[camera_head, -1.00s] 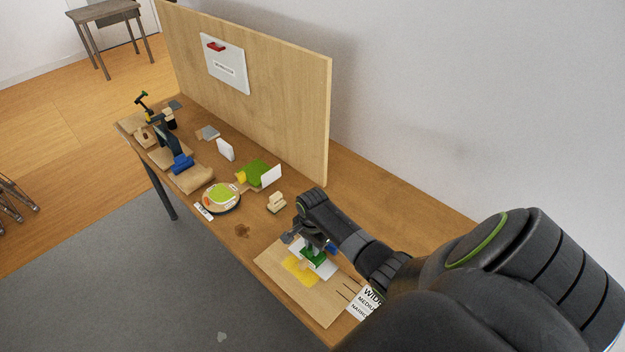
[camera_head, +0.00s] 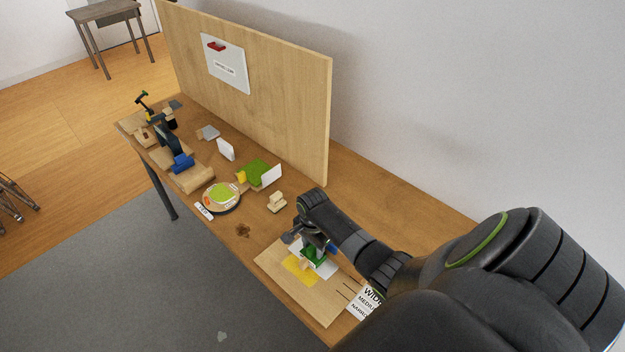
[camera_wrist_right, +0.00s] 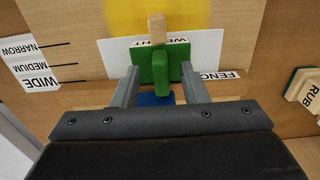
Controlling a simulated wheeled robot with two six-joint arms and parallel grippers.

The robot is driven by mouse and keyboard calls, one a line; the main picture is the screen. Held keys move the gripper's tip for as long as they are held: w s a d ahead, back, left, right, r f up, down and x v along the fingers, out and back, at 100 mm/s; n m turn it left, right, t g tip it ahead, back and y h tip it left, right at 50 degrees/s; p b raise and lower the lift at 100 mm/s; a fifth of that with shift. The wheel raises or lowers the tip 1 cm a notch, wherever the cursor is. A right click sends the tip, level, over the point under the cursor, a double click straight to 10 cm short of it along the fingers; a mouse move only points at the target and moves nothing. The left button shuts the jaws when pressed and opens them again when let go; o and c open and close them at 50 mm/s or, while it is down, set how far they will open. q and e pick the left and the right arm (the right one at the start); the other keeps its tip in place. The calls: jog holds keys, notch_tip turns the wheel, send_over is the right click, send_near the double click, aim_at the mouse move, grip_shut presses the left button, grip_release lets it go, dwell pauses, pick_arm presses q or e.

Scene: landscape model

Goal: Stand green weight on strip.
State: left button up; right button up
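The green weight (camera_head: 313,254) is on the board under my right gripper (camera_head: 307,238). In the right wrist view the green weight (camera_wrist_right: 160,68) shows a wide green part and a narrow upright handle, with a tan peg (camera_wrist_right: 157,28) at its far side. It stands over the white strip (camera_wrist_right: 118,57) lettered "WEIGHT", which is partly hidden behind it. My right gripper's fingers (camera_wrist_right: 160,80) are apart, one on each side of the handle, with gaps showing. Whether they touch the wide part is unclear. My left gripper is not in view.
A yellow patch (camera_head: 298,269) lies beside the strip. A card reading "WIDE, MEDIUM, NARROW" (camera_head: 370,299) is at the board's near right. A blue piece (camera_wrist_right: 155,99) sits below the handle. A small wooden block (camera_head: 277,202), a round dish (camera_head: 222,197) and a tall wooden panel (camera_head: 270,110) stand farther off.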

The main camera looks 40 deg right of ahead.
aim_at(313, 247)
jog(key=shift+r+p, duration=1.3)
jog(key=shift+r, duration=2.25)
